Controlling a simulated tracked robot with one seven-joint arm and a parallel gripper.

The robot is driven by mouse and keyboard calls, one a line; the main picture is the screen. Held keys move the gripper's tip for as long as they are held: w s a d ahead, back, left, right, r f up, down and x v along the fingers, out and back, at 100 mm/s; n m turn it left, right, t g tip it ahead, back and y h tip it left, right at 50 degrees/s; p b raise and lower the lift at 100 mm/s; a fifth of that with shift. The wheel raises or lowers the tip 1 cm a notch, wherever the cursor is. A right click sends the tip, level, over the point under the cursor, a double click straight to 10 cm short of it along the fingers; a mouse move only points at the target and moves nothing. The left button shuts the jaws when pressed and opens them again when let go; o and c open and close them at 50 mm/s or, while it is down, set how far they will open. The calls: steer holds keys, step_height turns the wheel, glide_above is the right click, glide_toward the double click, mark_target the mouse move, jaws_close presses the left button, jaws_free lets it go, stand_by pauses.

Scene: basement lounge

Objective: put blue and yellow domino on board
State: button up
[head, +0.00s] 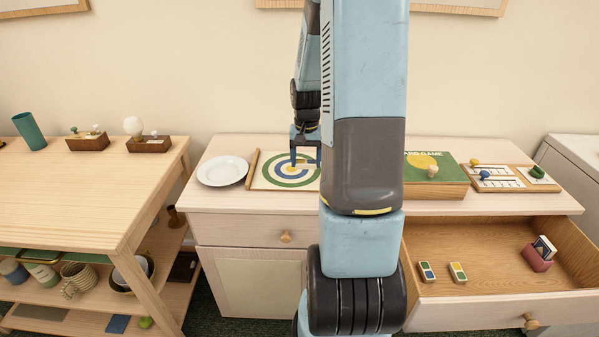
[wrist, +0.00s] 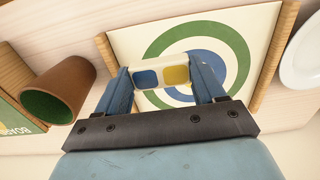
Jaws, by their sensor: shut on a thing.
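My gripper (head: 305,160) is over the board (head: 264,181) on the cabinet top in the head view. The board is cream with green, blue and yellow rings and wooden rails at its sides; my arm hides its right part. In the wrist view my gripper (wrist: 165,80) is shut on the blue and yellow domino (wrist: 161,75), a white tile with one blue and one yellow half, held between both fingertips. The domino appears in front of the rings of the board (wrist: 128,42); whether it touches the board I cannot tell.
A white plate (head: 222,171) lies left of the board. The open drawer (head: 490,285) holds a blue-red domino (head: 426,272) and a yellow-green one (head: 457,272).

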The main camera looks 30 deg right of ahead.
mark_target(300, 164)
steer(key=shift+w+a+f, duration=0.25)
steer(key=shift+w+f, duration=0.3)
steer(key=shift+f, duration=0.15)
steer(key=shift+w+a+f, duration=0.25)
steer(key=shift+w+f, duration=0.25)
steer(key=shift+f, duration=1.7)
steer(key=shift+f, duration=0.1)
steer(key=o, duration=1)
